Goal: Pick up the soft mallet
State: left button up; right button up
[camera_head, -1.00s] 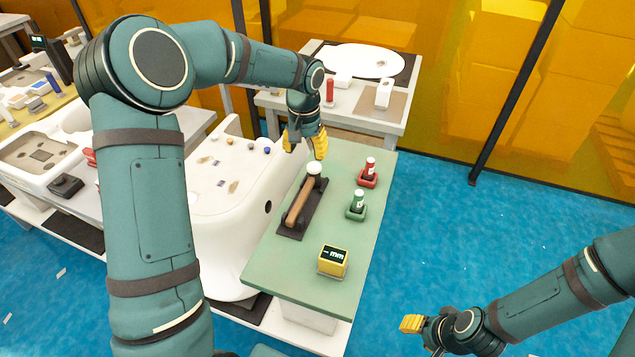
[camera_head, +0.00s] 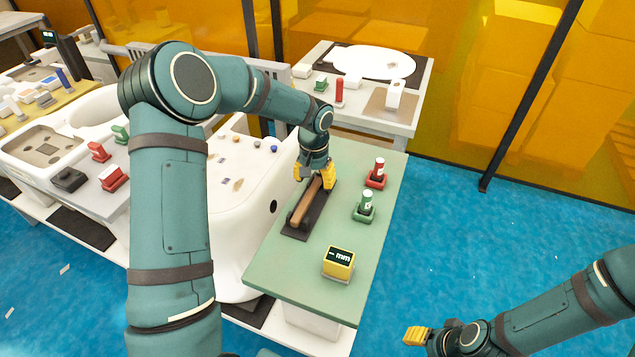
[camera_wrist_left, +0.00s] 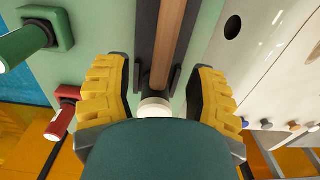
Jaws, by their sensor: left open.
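The soft mallet lies on a dark rest on the green table; its wooden handle (camera_head: 302,211) points toward the near left in the head view. In the left wrist view the handle (camera_wrist_left: 170,40) runs up the middle, with the white head (camera_wrist_left: 154,106) partly hidden by my gripper's body. My left gripper (camera_head: 315,178) is over the mallet's head end, its yellow fingers (camera_wrist_left: 160,95) open on either side of it, apart from it. My right gripper (camera_head: 416,336) is at the lower right, away from the table; its fingers' opening is unclear.
A grey table (camera_head: 405,125) is behind.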

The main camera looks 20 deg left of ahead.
aim_at(314, 186)
pick_arm(q)
notch_tip(314, 186, down, 4)
jog(key=shift+a+f+b, duration=0.1)
jog(key=shift+f+b, duration=0.1)
jog(key=shift+b, duration=0.1)
grip_shut()
